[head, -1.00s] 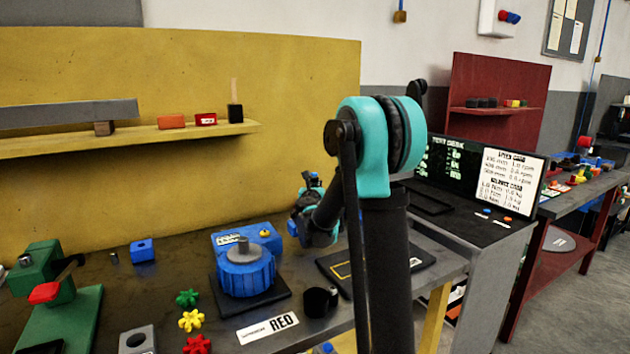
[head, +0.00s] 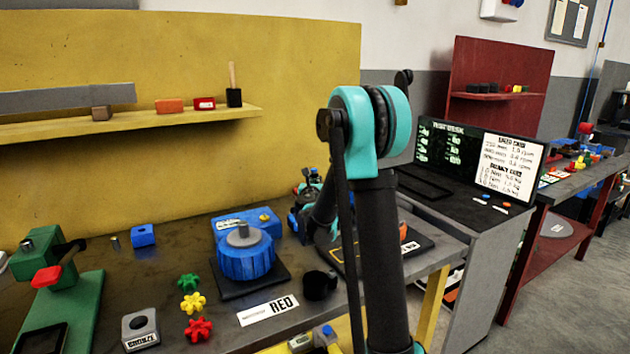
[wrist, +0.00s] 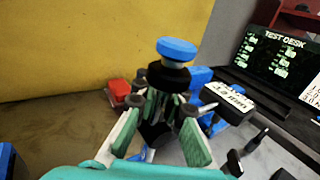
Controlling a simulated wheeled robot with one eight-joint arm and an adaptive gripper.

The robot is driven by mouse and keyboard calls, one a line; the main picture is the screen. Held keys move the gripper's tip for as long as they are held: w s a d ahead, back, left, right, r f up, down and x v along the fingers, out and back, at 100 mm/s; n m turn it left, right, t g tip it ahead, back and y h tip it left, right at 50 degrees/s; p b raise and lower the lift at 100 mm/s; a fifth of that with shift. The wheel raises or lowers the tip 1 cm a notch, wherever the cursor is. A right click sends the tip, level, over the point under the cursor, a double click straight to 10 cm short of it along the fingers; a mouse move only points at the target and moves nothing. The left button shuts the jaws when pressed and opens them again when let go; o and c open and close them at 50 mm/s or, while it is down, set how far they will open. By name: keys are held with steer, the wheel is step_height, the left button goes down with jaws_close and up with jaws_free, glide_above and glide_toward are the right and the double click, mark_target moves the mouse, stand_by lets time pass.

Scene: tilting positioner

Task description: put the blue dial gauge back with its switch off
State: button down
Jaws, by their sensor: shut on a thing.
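My gripper (wrist: 165,98) is shut on a black-bodied piece with a round blue top, which looks like the blue dial gauge (wrist: 176,48). The blue cap and a black disc under it stand up above the fingers in the wrist view. Its switch cannot be made out. In the head view my gripper (head: 312,192) is small, behind the blue drum, and partly hidden by my arm. A black mat (head: 410,258) with a yellow line and a white label lies beside it on the bench, partly covered by my arm.
A blue drum (head: 246,262) stands on a black plate, with a blue box (head: 228,222) behind it. A test desk (head: 455,205) stands at right; a yellow panel backs the bench.

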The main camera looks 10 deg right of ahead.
steer(key=shift+f, duration=0.45)
stand_by(0.3)
steer(key=c, duration=1.5)
jaws_free()
steer(key=shift+f, duration=0.1)
